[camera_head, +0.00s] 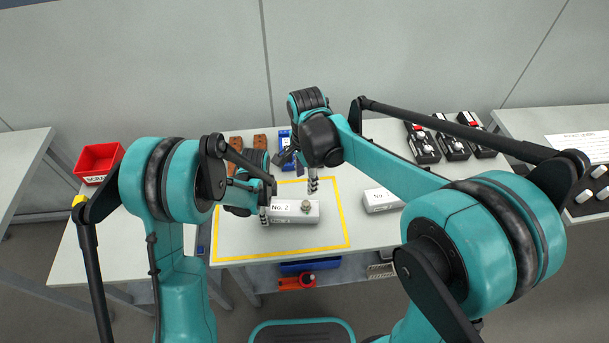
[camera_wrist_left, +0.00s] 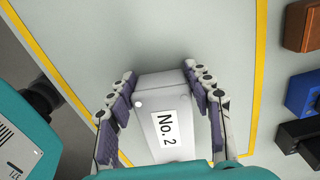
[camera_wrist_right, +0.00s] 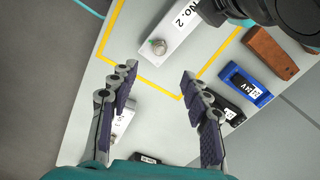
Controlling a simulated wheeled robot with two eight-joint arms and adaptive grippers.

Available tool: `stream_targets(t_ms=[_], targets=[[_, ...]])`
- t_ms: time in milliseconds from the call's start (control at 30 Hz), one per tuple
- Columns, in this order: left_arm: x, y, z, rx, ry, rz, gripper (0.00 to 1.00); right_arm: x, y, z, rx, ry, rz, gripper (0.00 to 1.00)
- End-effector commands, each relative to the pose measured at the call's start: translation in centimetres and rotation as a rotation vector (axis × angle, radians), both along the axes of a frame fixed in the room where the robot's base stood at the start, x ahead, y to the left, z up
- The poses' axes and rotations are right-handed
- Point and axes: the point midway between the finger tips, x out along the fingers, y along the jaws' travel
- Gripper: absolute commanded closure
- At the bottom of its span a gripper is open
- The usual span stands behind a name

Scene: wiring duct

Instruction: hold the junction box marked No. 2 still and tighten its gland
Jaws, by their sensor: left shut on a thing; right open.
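The junction box marked No. 2 (camera_head: 288,214) is a pale grey block inside the yellow outline on the table. Its round metal gland (camera_head: 306,206) stands on the box and also shows in the right wrist view (camera_wrist_right: 157,46). My left gripper (camera_head: 265,211) is shut on the box's left end; the left wrist view shows a finger on each side of the box (camera_wrist_left: 150,98), beside the No. 2 label. My right gripper (camera_head: 313,185) is open and empty, above and behind the gland, apart from it. In the right wrist view its fingers (camera_wrist_right: 158,70) have nothing between them.
Another grey box (camera_head: 380,201) lies to the right, outside the yellow outline (camera_head: 345,222). Brown blocks (camera_head: 236,142) and a blue block (camera_head: 285,137) stand at the back. Several black devices (camera_head: 422,145) sit back right. A red scrap bin (camera_head: 97,161) stands at left.

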Motion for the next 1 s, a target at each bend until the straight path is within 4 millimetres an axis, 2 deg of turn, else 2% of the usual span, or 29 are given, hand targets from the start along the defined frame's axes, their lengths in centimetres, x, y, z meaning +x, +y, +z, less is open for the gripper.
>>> stream_targets(t_ms=[167,400,600,800,1000], targets=[[0.0,0.0,0.0,0.000,0.000,0.000,0.86,0.0,0.0,-2.4,0.000,-0.001,-0.005,0.52],[0.0,0.0,0.0,0.000,0.000,0.000,0.86,0.1,0.0,-7.2,0.000,-0.001,-0.005,0.52],[0.0,0.0,0.0,0.000,0.000,0.000,0.86,0.1,0.0,-10.3,0.000,-0.002,-0.005,0.52],[0.0,0.0,0.0,0.000,0.000,0.000,0.86,0.1,0.0,-11.7,0.000,-0.002,-0.005,0.52],[0.0,0.0,0.0,0.000,0.000,0.000,0.86,0.0,0.0,-11.8,0.000,-0.002,-0.005,0.52]])
